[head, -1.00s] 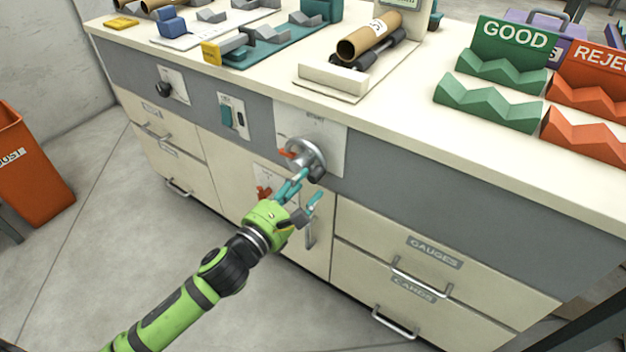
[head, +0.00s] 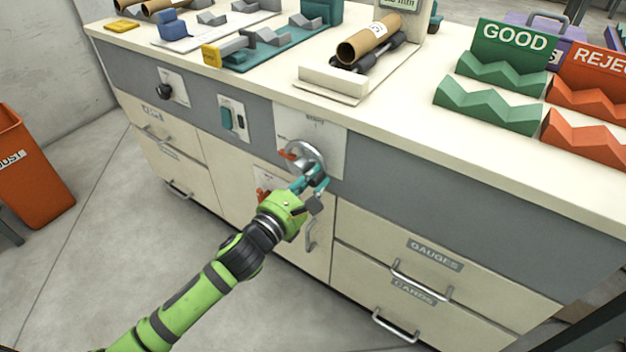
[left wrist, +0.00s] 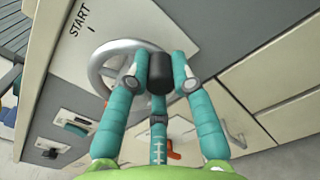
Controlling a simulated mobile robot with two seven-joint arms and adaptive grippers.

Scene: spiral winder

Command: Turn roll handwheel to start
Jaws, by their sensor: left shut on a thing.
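The roll handwheel (head: 301,155) is a silver wheel on a white panel (head: 327,135) on the cabinet front, with START lettering above it. It also shows in the left wrist view (left wrist: 101,68), with a black knob (left wrist: 160,73) on its rim. My left gripper (head: 314,180) has its teal fingers shut on the black knob, one finger on each side of it, at the wheel's lower right. In the head view the fingers partly cover the knob. An orange pointer (head: 287,154) shows at the wheel's left. My right gripper is not in view.
A second orange handle (head: 263,194) sits on a panel just below the wheel. A green switch (head: 226,117) and a black knob on a plate (head: 165,91) are to the left. A door handle (head: 311,234) is close below my gripper. The counter edge overhangs above.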

